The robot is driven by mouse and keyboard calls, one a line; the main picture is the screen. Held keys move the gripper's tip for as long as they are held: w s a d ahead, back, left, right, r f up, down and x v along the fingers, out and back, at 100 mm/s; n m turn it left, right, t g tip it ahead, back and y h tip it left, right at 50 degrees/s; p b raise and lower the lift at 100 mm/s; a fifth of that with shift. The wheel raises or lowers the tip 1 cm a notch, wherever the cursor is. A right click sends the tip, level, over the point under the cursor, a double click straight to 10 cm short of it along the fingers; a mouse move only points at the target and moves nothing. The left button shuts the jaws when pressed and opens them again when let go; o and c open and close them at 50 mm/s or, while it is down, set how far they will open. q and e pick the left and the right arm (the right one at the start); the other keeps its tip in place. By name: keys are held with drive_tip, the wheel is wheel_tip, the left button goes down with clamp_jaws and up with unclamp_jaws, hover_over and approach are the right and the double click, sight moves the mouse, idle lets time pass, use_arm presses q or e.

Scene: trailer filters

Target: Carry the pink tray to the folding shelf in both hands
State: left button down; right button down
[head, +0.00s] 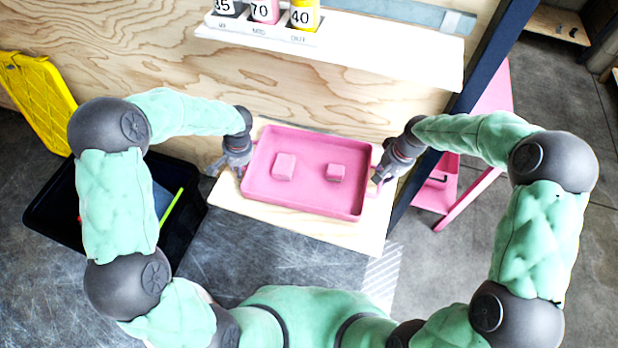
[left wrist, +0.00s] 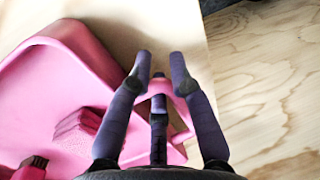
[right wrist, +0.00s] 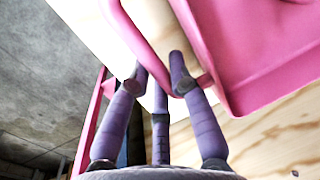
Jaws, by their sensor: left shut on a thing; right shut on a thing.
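The pink tray (head: 305,205) is at the wooden folding shelf (head: 290,224), over its board, with two pink blocks in it, a left one (head: 285,166) and a right one (head: 335,172). My left gripper (head: 232,165) is shut at the tray's left end; in the left wrist view its fingers (left wrist: 160,75) close around a pink handle. My right gripper (head: 380,178) is shut at the right end; in the right wrist view its fingers (right wrist: 160,75) are around the other handle. Whether the tray touches the board I cannot tell.
A black bin (head: 60,215) and a yellow crate (head: 40,100) stand at the left. A dark post (head: 485,55) and a pink stool (head: 490,95) are at the right.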

use_arm(q)
drive_tip(key=shift+d+f, duration=0.3)
drive_tip(key=shift+f, duration=0.05)
use_arm(e)
drive_tip(key=shift+s+a+f, duration=0.15)
drive_tip(key=shift+a+f, duration=0.15)
drive_tip(key=shift+f, duration=0.1)
use_arm(q)
drive_tip(key=c, duration=1.4)
unclamp_jaws()
use_arm(e)
drive_tip(key=c, duration=1.4)
unclamp_jaws()
use_arm(q)
drive_tip(key=shift+o, duration=1.3)
use_arm(e)
drive_tip(key=shift+o, duration=1.3)
use_arm(q)
drive_tip(key=shift+a+r, duration=0.1)
drive_tip(key=shift+a, duration=0.05)
use_arm(e)
drive_tip(key=shift+d+r, duration=0.1)
drive_tip(key=shift+d, duration=0.05)
